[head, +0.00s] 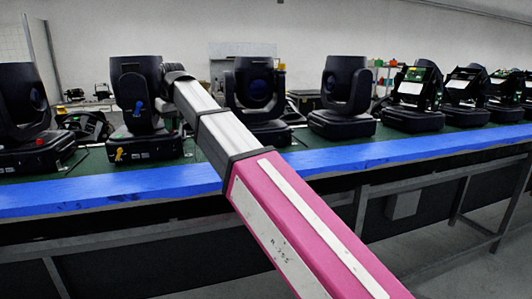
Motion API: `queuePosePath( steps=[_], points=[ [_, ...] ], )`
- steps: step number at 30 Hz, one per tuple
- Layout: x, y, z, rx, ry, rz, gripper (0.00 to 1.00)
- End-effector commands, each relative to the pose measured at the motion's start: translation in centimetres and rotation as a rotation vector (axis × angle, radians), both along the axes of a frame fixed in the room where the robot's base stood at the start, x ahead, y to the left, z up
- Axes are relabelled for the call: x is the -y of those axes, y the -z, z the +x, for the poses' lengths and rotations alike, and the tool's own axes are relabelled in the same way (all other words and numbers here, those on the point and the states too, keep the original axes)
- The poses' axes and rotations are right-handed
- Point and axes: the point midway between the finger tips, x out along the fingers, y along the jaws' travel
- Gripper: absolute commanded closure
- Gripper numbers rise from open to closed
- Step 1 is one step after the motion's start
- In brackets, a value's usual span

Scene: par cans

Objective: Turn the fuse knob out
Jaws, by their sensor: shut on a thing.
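The black end of my arm with my gripper (172,74) is at the upper right side of the second black stage light (130,72) from the left. The fingertips blend into the dark housing. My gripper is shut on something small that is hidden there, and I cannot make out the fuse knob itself. A blue part (137,108) shows on this light's front, and a yellow part (119,154) shows low on its base. A small red part (39,141) shows on the base of the leftmost light (22,95).
The lights stand in a row on a long bench with a blue front edge (100,190). More lights (345,85) stand to the right. My pink and silver arm crosses over the bench edge. Shelves with coloured items (390,65) are behind. Floor at the lower right is clear.

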Motion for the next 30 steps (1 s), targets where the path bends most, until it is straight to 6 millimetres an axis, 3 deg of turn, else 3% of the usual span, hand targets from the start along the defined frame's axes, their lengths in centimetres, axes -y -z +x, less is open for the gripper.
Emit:
queuePosePath(
  steps=[1,11,30],
  points=[
    [0.0,1.1,-0.8,-0.024,-0.011,-0.004,1.0],
    [0.4,0.9,-1.3,-0.024,-0.008,-0.004,1.0],
    [0.3,-5.5,-0.7,-0.013,-0.002,0.0,1.0]
  ],
)
